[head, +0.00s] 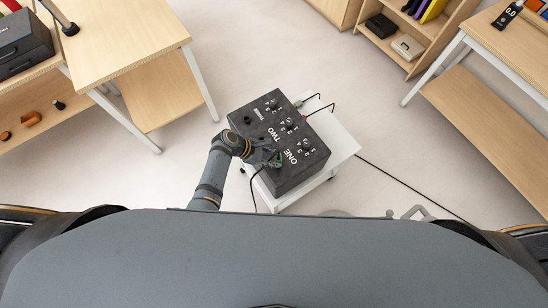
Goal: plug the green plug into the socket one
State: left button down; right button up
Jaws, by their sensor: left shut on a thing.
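A dark box (318,157) lettered ONE, TWO and THREE lies on a white cart (341,142). My left gripper (274,160) is over the box's lower left part, beside the word ONE. It is shut on a small green plug (278,163), which is mostly hidden by the fingers. A black cable (252,190) hangs down by the box's left side below the gripper. Socket one is hidden, seemingly under the gripper. I cannot tell whether the plug touches the box. My right gripper is out of view.
Knobs sit along the box's right side, and two leads (318,108) curve out behind it. A black cable (400,181) runs over the floor to the right. Wooden tables stand at left (125,40) and right (510,50). A shelf (400,50) is behind. The floor between is clear.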

pick_arm(q)
jog(key=shift+s+f, duration=0.1)
jog(key=shift+f, duration=0.05)
jog(key=c, duration=1.4)
grip_release()
jog(key=o, duration=0.4)
jog(key=v, duration=1.2)
jog(key=shift+f, duration=0.1)
